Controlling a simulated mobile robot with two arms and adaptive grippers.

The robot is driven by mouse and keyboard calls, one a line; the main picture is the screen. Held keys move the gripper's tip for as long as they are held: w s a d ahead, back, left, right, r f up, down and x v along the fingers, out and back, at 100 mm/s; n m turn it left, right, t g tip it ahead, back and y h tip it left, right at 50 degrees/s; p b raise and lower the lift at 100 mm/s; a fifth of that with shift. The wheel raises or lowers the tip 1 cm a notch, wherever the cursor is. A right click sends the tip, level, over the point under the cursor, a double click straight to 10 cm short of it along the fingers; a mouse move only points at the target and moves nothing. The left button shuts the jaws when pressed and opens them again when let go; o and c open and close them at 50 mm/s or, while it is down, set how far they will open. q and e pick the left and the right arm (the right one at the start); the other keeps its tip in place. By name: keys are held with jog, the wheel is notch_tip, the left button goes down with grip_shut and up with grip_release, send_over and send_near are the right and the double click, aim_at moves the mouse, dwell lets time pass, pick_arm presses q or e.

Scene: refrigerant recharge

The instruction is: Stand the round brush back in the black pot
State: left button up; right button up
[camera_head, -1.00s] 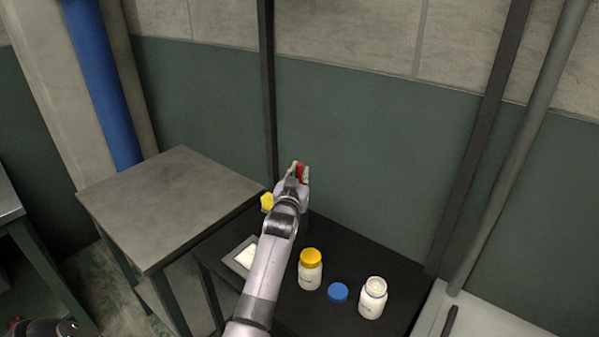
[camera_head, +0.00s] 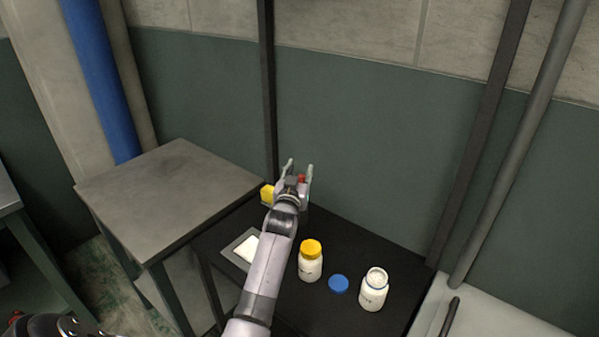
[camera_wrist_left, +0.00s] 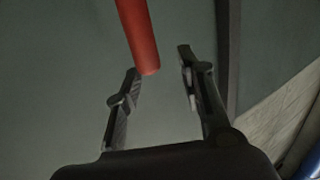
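My left gripper (camera_head: 299,165) is over the back of the black table, with its two fingers spread apart. In the left wrist view, a red rod (camera_wrist_left: 140,35), which looks like the round brush's handle, comes down from the top edge. The brush head and the black pot are hidden or cannot be made out behind my arm. My right gripper is not in view.
On the black table (camera_head: 335,232) stand a yellow-capped white jar (camera_head: 311,264) and an open white jar (camera_head: 374,290), with a blue lid (camera_head: 338,284) between them. A tray (camera_head: 233,258) and a yellow object (camera_head: 267,194) are left of my arm. A bare grey table (camera_head: 170,200) stands left.

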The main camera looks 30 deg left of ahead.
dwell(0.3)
pick_arm(q)
jog(key=v, duration=1.2)
jog(key=shift+f, duration=0.1)
dwell(0.6)
